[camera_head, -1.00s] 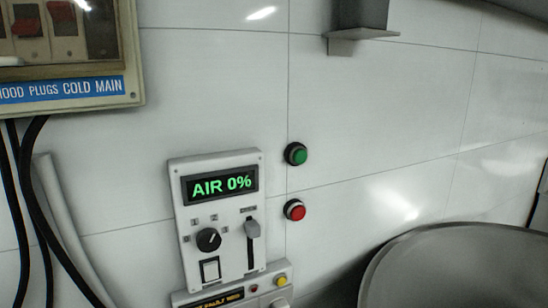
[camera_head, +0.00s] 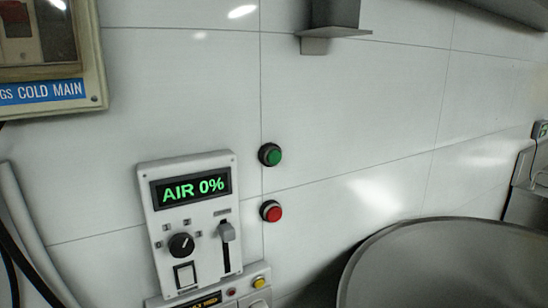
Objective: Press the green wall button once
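The green wall button (camera_head: 270,154) is a round green cap in a dark ring on the white tiled wall, near the middle of the head view. A red button (camera_head: 271,211) of the same kind sits straight below it. Nothing covers or touches the green button. Neither of my grippers shows in the head view.
Left of the buttons is a grey panel (camera_head: 190,222) reading "AIR 0%", with a knob, a switch and a slider. A switch box (camera_head: 90,60) hangs at upper left. A grey bracket (camera_head: 333,28) is above. A large round metal vessel (camera_head: 450,265) fills the lower right.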

